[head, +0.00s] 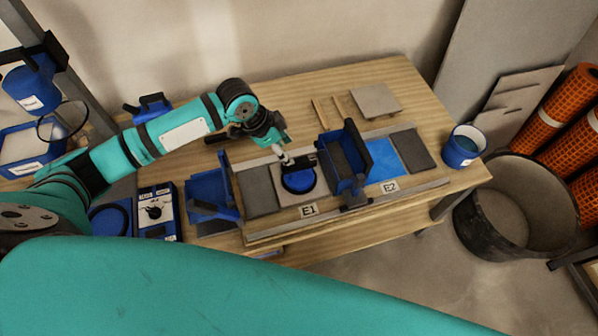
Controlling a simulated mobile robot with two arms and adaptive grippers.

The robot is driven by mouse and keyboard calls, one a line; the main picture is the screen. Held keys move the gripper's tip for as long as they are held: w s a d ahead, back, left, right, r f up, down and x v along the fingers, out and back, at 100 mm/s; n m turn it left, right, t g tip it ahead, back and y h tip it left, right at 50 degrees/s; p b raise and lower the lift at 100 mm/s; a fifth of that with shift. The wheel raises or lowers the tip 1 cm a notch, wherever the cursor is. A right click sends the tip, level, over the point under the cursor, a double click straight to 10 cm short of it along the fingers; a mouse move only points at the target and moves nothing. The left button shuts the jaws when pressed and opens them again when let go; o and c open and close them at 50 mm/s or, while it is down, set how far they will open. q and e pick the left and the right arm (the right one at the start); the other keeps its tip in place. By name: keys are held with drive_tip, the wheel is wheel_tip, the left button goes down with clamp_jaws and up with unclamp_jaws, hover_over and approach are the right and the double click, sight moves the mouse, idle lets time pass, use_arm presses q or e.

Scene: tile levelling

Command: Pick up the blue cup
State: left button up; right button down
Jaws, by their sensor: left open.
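The blue cup (463,147) stands upright at the right end of the wooden table, with a white label on its side and a lighter blue inside. My left gripper (298,161) is open, over the middle of the table just above a round blue disc (298,180) on a grey tile at the E1 label. It is well to the left of the cup and apart from it; the blue frame holder stands between them. My right gripper is not in view.
A blue frame holder (343,160) and another blue stand (211,195) are on the table (290,95). A blue tile (383,160) and dark tile (412,149) lie left of the cup. A black tub (515,215) stands below right.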

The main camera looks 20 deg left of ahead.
sight(298, 161)
use_arm(q)
drive_tip(key=x, duration=0.3)
drive_tip(key=shift+w+f, duration=0.15)
drive_tip(key=shift+w, duration=0.05)
drive_tip(key=shift+w+d+f, duration=0.1)
drive_tip(key=shift+d+f, duration=0.1)
drive_tip(key=shift+f, duration=0.25)
drive_tip(key=shift+d+f, duration=0.1)
drive_tip(key=shift+f, duration=0.15)
drive_tip(key=x, duration=0.2)
drive_tip(key=p+x, duration=0.1)
drive_tip(key=x, duration=0.1)
drive_tip(key=shift+w+d+f, duration=0.15)
drive_tip(key=shift+w+f, duration=0.05)
drive_tip(key=shift+w, duration=0.1)
drive_tip(key=shift+f, duration=0.1)
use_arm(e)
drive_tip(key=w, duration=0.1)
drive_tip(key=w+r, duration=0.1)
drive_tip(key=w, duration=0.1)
use_arm(q)
drive_tip(key=c, duration=0.6)
clamp_jaws()
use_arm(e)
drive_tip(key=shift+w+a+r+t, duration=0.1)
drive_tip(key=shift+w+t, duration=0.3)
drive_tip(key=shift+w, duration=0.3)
